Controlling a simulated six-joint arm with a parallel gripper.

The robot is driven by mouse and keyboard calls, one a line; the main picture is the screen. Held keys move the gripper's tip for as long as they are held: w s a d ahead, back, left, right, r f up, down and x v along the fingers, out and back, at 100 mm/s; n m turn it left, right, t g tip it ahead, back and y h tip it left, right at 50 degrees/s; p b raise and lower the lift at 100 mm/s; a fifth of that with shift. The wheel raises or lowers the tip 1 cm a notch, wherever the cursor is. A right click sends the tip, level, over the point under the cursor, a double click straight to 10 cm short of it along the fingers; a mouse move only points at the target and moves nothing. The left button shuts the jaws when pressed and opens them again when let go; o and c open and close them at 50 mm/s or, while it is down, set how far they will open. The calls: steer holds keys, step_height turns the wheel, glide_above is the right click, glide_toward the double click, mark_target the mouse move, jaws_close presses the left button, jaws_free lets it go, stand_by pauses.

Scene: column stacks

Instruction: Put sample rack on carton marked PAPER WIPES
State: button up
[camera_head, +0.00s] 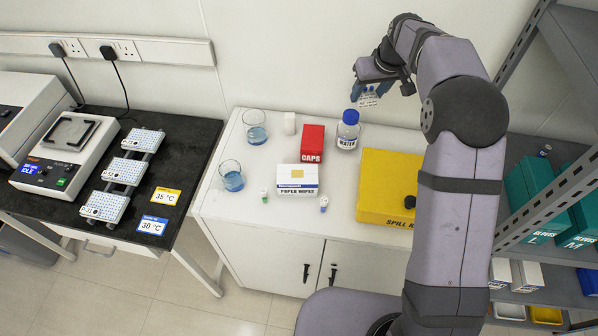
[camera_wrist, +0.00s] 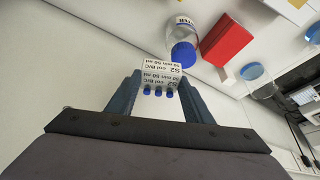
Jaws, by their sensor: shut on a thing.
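My gripper (camera_head: 369,90) is raised above the back of the white bench, near the wall. It is shut on the sample rack (camera_head: 368,99), a small white rack. The carton marked PAPER WIPES (camera_head: 297,180) stands on the bench, lower and to the left of my gripper. It is white with a blue stripe and a yellow patch, and its top looks bare.
A WATER bottle (camera_head: 347,130) with a blue cap and a red CAPS box (camera_head: 312,144) stand behind the carton. A yellow SPILL KIT box (camera_head: 387,190) is to its right. Beakers (camera_head: 232,177) stand left; small vials (camera_head: 323,204) flank the carton.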

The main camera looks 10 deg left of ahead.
steer(key=s+a+r+n, duration=0.1)
steer(key=s+a+r, duration=0.2)
steer(key=a, duration=0.5)
steer(key=n+g+y, duration=0.3)
steer(key=n, duration=0.6)
glide_above(293, 173)
steer(key=w+d, duration=0.1)
steer(key=d, duration=0.1)
steer(key=f, duration=0.2)
steer(key=s+n+g, duration=0.1)
steer(key=n, duration=0.2)
steer(key=shift+s+f+p, duration=0.1)
steer(key=shift+f+p, duration=1.25)
steer(key=shift+f, duration=3.55)
steer(key=shift+f, duration=0.2)
steer(key=o, duration=1)
steer(key=shift+o, duration=0.2)
